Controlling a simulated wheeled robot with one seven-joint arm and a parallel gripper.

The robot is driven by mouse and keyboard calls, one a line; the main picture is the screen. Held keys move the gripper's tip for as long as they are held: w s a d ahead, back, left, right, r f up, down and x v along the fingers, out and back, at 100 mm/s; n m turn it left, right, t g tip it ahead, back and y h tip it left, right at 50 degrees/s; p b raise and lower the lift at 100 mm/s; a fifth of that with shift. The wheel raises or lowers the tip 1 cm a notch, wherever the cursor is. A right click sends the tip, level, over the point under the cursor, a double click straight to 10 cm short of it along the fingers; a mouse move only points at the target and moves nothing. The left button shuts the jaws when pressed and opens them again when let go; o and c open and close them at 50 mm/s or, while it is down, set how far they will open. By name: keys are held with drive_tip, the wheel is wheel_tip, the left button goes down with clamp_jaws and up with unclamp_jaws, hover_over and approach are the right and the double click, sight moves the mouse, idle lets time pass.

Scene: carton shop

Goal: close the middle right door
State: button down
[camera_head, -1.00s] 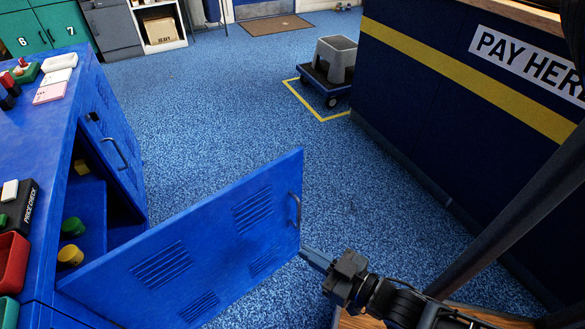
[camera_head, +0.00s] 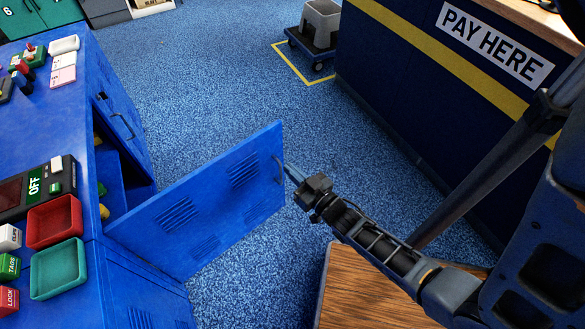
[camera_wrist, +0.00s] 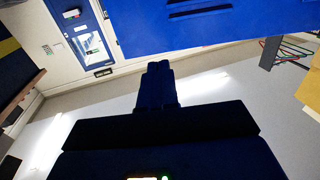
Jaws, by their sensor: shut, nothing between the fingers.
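The blue door (camera_head: 205,198) with vent slots stands open in the head view, swung out from the blue cabinet (camera_head: 97,225). Its dark handle (camera_head: 279,168) is near its free edge. My gripper (camera_head: 291,173) is shut and empty, with its tips at or very near that free edge by the handle; I cannot tell whether they touch. In the wrist view my shut fingers (camera_wrist: 158,85) point toward a blue panel (camera_wrist: 215,22), likely the door. The compartment behind the door holds a yellow item (camera_head: 103,211) and a green item (camera_head: 101,188), partly hidden.
Another cabinet door (camera_head: 120,122) beyond it is nearly shut. Red (camera_head: 54,222) and green (camera_head: 58,268) trays sit on the cabinet top. The PAY HERE counter (camera_head: 430,95) stands right. A cart (camera_head: 313,45) is at the back. Blue floor (camera_head: 220,100) between is clear.

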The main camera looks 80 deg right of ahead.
approach(261, 142)
drive_tip(key=p+x, duration=0.1)
drive_tip(key=x, duration=0.4)
drive_tip(key=shift+w+d, duration=0.1)
drive_tip(key=shift+x, duration=0.8)
drive_tip(key=shift+w+d+f, duration=0.1)
